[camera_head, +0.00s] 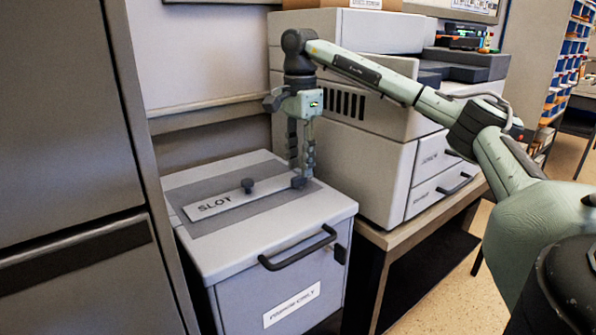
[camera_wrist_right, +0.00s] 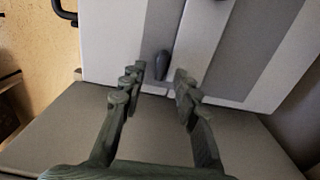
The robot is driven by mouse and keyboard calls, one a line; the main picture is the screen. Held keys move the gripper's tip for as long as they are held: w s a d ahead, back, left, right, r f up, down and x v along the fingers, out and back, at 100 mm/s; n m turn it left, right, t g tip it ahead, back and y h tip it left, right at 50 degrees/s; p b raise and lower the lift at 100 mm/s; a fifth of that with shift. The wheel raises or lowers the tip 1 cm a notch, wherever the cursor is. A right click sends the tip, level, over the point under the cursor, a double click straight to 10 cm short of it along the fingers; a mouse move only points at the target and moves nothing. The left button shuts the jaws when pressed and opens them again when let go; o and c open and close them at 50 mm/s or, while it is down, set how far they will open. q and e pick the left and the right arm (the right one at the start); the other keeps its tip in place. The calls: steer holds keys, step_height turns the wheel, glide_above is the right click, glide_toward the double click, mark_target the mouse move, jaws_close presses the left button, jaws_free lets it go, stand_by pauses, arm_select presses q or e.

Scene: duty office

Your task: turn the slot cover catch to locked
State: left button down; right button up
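The slot cover (camera_head: 215,205) is a light strip marked SLOT on the dark grey panel on top of a grey bin (camera_head: 330,208). A dark knob (camera_head: 248,185) stands near its middle. The small dark catch (camera_head: 298,182) is at the cover's far right end; in the right wrist view the catch (camera_wrist_right: 162,65) stands upright, just ahead of and between the fingertips. My right gripper (camera_head: 301,168) points down over it. In the right wrist view the gripper (camera_wrist_right: 159,80) is open, fingers apart on either side, and I cannot tell if they touch the catch. My left gripper is not in view.
A large grey printer (camera_head: 375,140) stands on a table right beside the bin, close to my right arm. A grey cabinet (camera_head: 70,120) rises at the left. The bin has a black front handle (camera_head: 300,248). A wall rail (camera_head: 200,110) runs behind.

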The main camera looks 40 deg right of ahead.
mark_target(299, 184)
steer(key=shift+f, duration=1.25)
steer(key=shift+w, duration=0.1)
jaws_close()
